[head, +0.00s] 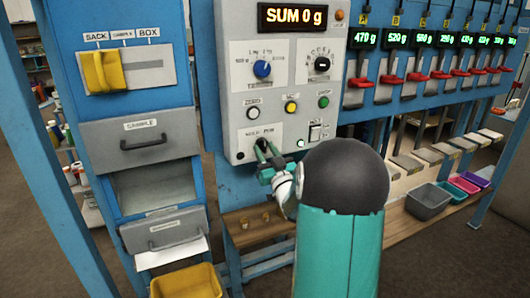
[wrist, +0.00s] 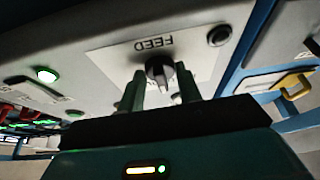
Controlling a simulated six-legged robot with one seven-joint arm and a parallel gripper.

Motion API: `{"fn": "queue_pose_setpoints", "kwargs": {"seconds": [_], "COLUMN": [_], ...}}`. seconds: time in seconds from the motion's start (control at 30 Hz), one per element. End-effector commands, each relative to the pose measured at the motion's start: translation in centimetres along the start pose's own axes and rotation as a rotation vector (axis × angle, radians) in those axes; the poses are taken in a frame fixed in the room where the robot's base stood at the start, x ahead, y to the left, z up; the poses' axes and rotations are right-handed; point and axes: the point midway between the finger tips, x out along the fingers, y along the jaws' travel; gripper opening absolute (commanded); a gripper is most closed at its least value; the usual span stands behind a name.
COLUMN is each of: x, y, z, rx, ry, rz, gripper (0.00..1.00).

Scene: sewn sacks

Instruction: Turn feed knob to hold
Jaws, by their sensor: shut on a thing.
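The feed knob (wrist: 159,68) is a dark round knob with a raised grip, on a pale plate marked FEED in the wrist view, where the lettering appears upside down. My gripper (wrist: 161,88) has one teal finger on each side of the knob and is shut on it. In the head view my gripper (head: 266,152) reaches up to the lower left of the grey control panel (head: 240,75). There the fingers cover most of the knob. The hold mark and the knob's exact setting cannot be read.
The panel also carries a blue knob (head: 262,69), a black knob (head: 322,64), several buttons and a rocker switch (head: 315,132). Its display (head: 292,17) reads SUM 0 g. A yellow lever (head: 102,72) and drawers stand left. Red-handled weighing units and coloured bins stand right.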

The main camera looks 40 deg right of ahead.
Motion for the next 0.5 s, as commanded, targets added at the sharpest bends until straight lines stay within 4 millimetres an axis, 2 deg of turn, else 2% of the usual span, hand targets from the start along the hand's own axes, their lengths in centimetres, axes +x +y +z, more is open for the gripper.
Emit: {"fn": "queue_pose_setpoints", "kwargs": {"seconds": [0.5], "x": [0.04], "y": [0.49], "z": [-0.08], "rx": [-0.375], "ry": [0.000], "rz": [-0.156], "gripper": [0.12]}}
